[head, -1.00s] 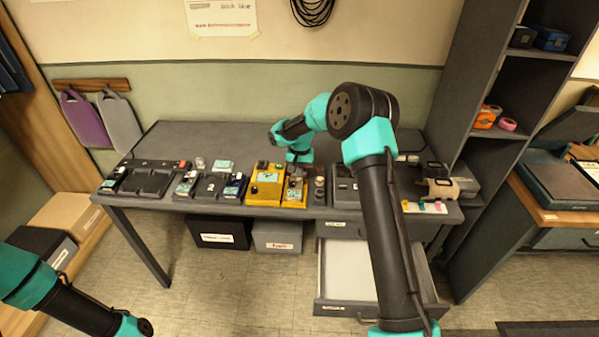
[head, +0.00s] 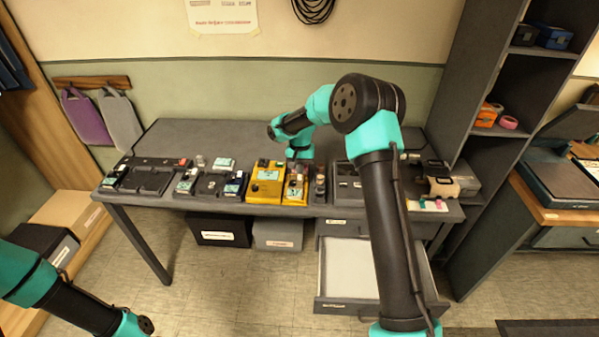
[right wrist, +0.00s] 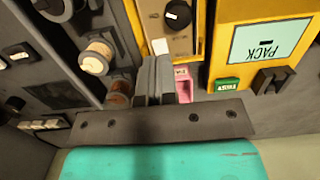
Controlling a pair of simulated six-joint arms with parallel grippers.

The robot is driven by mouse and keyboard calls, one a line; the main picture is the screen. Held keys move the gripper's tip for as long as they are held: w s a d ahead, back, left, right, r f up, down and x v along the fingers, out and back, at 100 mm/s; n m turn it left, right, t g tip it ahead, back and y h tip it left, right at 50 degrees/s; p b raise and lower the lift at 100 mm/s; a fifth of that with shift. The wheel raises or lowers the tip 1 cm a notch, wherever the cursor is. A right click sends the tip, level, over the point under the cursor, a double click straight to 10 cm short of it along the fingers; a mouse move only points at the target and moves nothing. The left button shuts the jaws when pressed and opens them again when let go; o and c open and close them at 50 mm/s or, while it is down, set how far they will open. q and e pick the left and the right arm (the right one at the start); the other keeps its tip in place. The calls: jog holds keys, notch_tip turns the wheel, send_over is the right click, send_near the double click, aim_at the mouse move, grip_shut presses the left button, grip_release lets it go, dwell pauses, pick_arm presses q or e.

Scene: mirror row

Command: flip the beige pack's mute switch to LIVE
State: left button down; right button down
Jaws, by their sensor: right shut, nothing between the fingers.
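The beige pack (right wrist: 165,32), with a black knob and a yellow edge, shows at the top middle of the right wrist view. In the head view it is the narrow yellow-edged pack (head: 295,182) at the table's front. My right gripper (right wrist: 155,82) is shut and empty over the front end of this pack. A pink piece (right wrist: 185,86) with a small label is just right of the fingers. The fingers hide part of this end, and I cannot make out the mute switch or its position.
A yellow pack (right wrist: 258,50) with a green tag stands close on the right in the right wrist view. Round knobs (right wrist: 97,57) on a dark unit are close on the left. Below the table, a drawer (head: 375,304) stands open.

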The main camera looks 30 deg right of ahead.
notch_tip(320, 180, up, 12)
jog(key=w, duration=0.1)
jog(key=shift+d+r, duration=0.15)
jog(key=shift+d, duration=0.15)
dwell(0.3)
